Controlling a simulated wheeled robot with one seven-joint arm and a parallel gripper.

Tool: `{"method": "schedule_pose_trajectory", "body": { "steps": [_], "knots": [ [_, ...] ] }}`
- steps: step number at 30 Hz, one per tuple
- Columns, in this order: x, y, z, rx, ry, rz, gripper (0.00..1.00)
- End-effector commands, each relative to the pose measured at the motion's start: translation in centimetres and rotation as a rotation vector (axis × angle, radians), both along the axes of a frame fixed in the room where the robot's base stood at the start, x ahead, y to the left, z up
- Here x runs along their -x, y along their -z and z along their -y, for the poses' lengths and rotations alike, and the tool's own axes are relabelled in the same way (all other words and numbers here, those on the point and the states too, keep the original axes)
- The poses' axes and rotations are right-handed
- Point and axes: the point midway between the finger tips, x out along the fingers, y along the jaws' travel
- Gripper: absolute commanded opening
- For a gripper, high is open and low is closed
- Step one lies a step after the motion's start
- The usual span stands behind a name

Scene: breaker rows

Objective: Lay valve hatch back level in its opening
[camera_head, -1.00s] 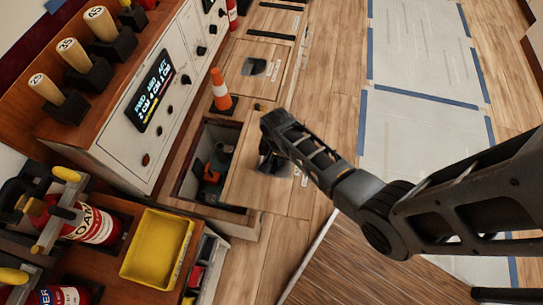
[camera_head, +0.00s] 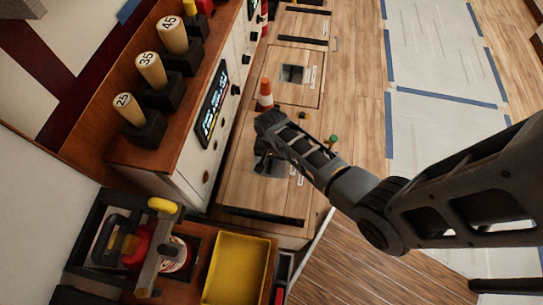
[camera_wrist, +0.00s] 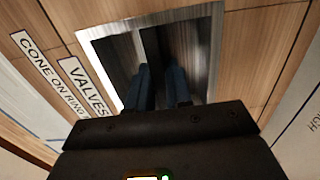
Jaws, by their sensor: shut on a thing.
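The valve hatch (camera_head: 236,188) is a wooden floor panel with a recessed metal pull. In the head view it covers the place of its opening, and no inside of the opening shows. I cannot tell whether it lies fully level. My gripper (camera_head: 264,162) is over the pull. In the wrist view the blue-tipped fingers (camera_wrist: 160,88) are shut on the dark bar across the metal recess (camera_wrist: 102,50). A label reading VALVES (camera_wrist: 88,83) is beside the recess. My gripper body hides the near part of the hatch.
An orange and white cone (camera_head: 265,94) stands just beyond the hatch. Another hatch (camera_head: 305,92) lies flat farther back. A small green object (camera_head: 333,138) is on the floor to the right. A yellow tray (camera_head: 238,268) is at the front, a lever console (camera_head: 185,110) left.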

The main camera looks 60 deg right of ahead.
Motion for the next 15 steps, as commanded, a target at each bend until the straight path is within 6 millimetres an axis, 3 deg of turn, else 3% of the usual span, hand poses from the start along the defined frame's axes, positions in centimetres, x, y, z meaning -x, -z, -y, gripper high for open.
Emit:
{"method": "schedule_pose_trajectory", "body": {
  "steps": [13,15],
  "knots": [
    [-0.18,-0.33,0.04,0.001,0.000,0.004,0.00],
    [-0.18,0.32,0.04,0.002,0.001,0.004,0.00]
  ]
}}
